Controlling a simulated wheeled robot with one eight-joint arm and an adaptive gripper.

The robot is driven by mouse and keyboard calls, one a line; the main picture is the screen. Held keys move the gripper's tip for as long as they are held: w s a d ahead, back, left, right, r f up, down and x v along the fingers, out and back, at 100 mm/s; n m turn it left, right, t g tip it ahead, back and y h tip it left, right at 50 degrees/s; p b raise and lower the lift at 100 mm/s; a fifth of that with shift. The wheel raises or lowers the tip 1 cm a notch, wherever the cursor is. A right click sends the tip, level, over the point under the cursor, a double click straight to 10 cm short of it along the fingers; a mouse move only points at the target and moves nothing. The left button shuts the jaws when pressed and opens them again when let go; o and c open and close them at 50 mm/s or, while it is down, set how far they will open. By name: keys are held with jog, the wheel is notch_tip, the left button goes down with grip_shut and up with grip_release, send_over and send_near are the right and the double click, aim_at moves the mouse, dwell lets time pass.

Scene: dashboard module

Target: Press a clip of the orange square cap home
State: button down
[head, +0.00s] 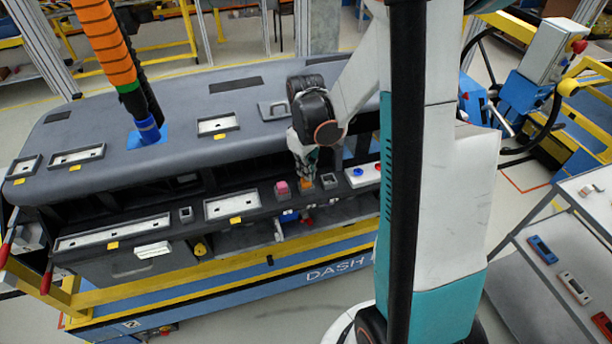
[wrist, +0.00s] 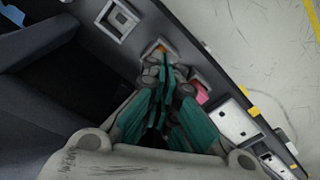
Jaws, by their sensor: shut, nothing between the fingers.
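The orange square cap (head: 306,185) sits at the front ledge of the dashboard module (head: 130,171). A small part of the orange cap (wrist: 161,49) shows in the wrist view, just past the fingertips; the rest is hidden behind them. My gripper (head: 309,172) is shut and empty, pointing down at the cap. In the wrist view its fingertips (wrist: 172,68) overlap the cap's edge; I cannot tell whether they touch it. The clips are too small to make out.
A pink cap (head: 282,187) sits left of the orange one, and an empty square socket (head: 329,180) lies to its right. A white panel with blue and red buttons (head: 361,175) is farther right. A grey side table (head: 560,262) holds several small devices.

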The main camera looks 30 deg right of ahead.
notch_tip(320, 180, up, 7)
jog(key=p, duration=0.3)
jog(key=shift+f+p, duration=0.15)
jog(key=shift+p, duration=0.25)
jog(key=shift+a, duration=0.15)
